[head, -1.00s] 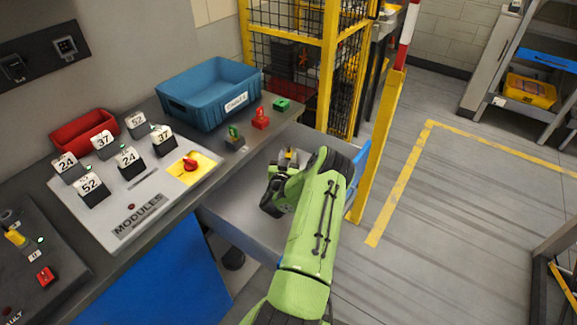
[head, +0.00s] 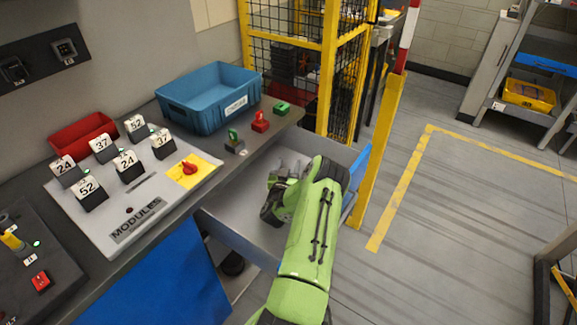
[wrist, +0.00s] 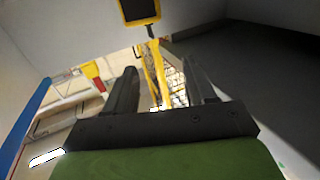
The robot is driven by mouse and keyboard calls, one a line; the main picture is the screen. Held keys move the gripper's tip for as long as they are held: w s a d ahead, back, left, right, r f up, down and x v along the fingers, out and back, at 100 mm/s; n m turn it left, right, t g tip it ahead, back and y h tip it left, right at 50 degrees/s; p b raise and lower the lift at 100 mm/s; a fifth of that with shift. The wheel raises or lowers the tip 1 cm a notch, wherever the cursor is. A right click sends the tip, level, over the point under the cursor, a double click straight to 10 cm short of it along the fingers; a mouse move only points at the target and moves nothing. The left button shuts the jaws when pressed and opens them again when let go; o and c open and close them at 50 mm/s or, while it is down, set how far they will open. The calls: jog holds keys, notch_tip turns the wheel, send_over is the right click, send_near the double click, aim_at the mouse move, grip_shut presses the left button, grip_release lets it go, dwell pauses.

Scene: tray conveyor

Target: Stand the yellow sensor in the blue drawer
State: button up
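The blue-fronted drawer (head: 232,212) is open below the bench edge, with a grey inside. My gripper reaches into or over it; in the head view my own arm mostly hides it. In the wrist view my gripper (wrist: 160,75) has its two dark fingers wide apart with nothing held between them. A yellow-rimmed piece with a dark face (wrist: 140,11) and short dark stem shows beyond the fingertips, apart from them, against a grey surface. It looks like the yellow sensor; I cannot tell whether it is upright. Its place in the drawer is hidden in the head view.
A module board (head: 135,190) with numbered tags, a blue bin (head: 205,112), a red bin (head: 80,130) and red and green pieces crowd the bench. A yellow post (head: 377,150) stands close right of the drawer. Open floor lies farther right.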

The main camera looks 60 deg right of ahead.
jog(key=shift+r, duration=0.3)
jog(key=p+v, duration=0.1)
jog(key=v, duration=0.6)
jog(key=shift+a+r, duration=0.25)
jog(key=shift+r, duration=0.05)
jog(key=shift+s, duration=0.1)
